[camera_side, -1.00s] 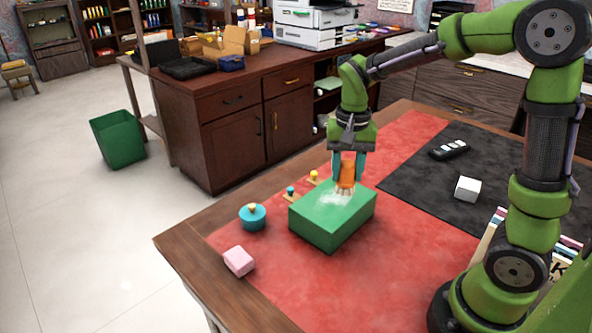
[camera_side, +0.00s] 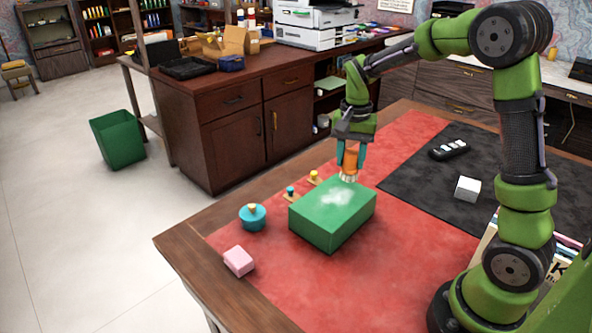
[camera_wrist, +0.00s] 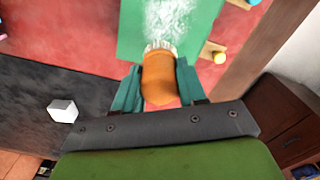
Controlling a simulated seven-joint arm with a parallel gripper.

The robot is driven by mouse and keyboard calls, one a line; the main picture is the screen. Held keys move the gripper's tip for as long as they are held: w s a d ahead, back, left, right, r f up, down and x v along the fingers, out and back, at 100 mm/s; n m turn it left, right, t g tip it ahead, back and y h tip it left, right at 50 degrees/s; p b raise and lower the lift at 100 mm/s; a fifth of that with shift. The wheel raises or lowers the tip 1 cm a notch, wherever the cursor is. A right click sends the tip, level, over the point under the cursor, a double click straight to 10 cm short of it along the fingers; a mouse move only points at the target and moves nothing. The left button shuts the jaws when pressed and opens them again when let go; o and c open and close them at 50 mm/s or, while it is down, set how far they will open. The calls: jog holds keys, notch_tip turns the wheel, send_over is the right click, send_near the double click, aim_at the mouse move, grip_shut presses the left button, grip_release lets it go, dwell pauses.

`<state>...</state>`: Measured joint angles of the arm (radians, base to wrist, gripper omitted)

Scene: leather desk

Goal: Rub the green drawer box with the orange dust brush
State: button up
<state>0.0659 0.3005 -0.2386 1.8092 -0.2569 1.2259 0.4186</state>
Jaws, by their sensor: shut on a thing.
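The green drawer box (camera_side: 331,217) sits on the red part of the desk, with a whitish dusty patch (camera_side: 336,196) on its top. My gripper (camera_side: 350,160) is shut on the orange dust brush (camera_side: 351,162) at the box's far right edge. The brush's pale bristles point down at the box top; I cannot tell whether they touch it. In the wrist view the brush (camera_wrist: 159,78) lies between the teal fingers, its bristles over the near edge of the green box (camera_wrist: 133,35). The dusty patch (camera_wrist: 168,22) shows beyond the bristles.
A teal round container (camera_side: 252,219) and a pink block (camera_side: 239,261) stand left of the box. Small yellow-topped (camera_side: 313,176) and teal-topped (camera_side: 291,191) pegs stand behind it. A white cube (camera_side: 467,189) and a black case (camera_side: 449,149) lie on the black mat (camera_side: 415,175).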

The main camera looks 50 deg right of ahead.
aim_at(345, 173)
notch_tip(345, 173, down, 3)
jog(key=shift+r, duration=0.1)
jog(key=shift+a+f, duration=0.2)
jog(key=shift+a, duration=0.1)
jog(key=shift+a+f, duration=0.15)
jog(key=shift+a, duration=0.6)
jog(key=shift+c, duration=0.4)
jog(key=shift+s+a, duration=0.1)
jog(key=shift+a, duration=4.45)
jog(key=shift+d, duration=5.65)
jog(key=shift+s+a, duration=0.2)
jog(key=shift+a, duration=0.05)
jog(key=shift+s+a, duration=0.15)
jog(key=shift+a, duration=5.3)
jog(key=shift+d, duration=5.75)
jog(key=shift+a+r, duration=0.1)
jog(key=shift+r, duration=4.05)
jog(key=shift+a, duration=0.1)
